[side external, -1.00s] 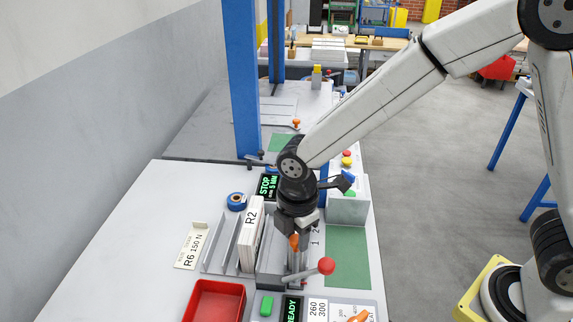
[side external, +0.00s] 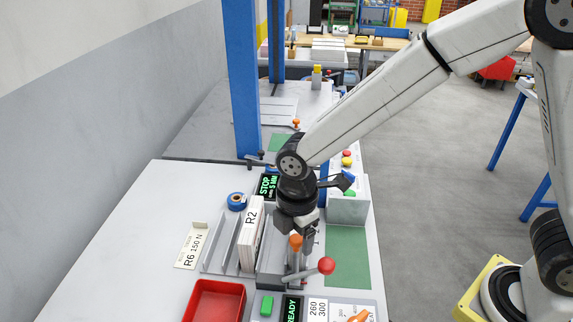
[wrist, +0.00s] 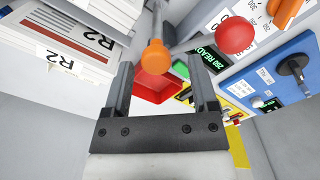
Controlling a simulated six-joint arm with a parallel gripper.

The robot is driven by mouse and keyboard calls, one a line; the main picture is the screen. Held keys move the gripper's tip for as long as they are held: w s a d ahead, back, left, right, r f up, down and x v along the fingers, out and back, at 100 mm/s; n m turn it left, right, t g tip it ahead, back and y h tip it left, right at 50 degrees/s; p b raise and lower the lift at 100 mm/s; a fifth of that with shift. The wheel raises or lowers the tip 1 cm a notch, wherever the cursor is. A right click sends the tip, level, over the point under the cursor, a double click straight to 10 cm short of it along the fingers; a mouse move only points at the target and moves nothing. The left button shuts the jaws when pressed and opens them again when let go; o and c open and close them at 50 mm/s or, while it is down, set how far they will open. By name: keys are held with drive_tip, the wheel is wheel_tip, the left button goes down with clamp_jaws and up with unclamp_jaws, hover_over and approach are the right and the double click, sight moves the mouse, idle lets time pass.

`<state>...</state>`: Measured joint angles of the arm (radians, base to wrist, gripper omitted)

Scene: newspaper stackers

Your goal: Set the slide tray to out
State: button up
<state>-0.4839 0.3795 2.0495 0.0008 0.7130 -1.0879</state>
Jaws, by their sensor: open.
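An orange knob on a metal rod (side external: 295,242) stands upright at the grey slide unit (side external: 270,277), beside the stack marked R2. I cannot make out a separate tray or its position. My gripper (side external: 308,247) points down just behind and right of the knob in the side view. In the wrist view, the open fingers (wrist: 160,70) have the orange knob (wrist: 156,57) showing between their tips. I see no contact between fingers and knob. A red ball on a lever (side external: 326,266) is close by on the right; it also shows in the wrist view (wrist: 237,33).
A red bin (side external: 214,300) sits at the front, with a green button (side external: 267,305) and a READY display (side external: 292,309) to its right. The R2 papers (side external: 249,236) stand in a rack at left. A green mat (side external: 347,257) lies clear at right.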

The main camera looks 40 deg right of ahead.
drive_tip(key=shift+r, duration=3.65)
drive_tip(key=s+d+f+m+t, duration=0.1)
drive_tip(key=s+d+f+m, duration=0.2)
drive_tip(key=d+m, duration=0.6)
drive_tip(key=s+d+f+m+t, duration=0.1)
drive_tip(key=s+d+f+m, duration=0.2)
drive_tip(key=d+m, duration=0.6)
drive_tip(key=shift+s+f+t, duration=0.2)
drive_tip(key=shift+f+t, duration=0.1)
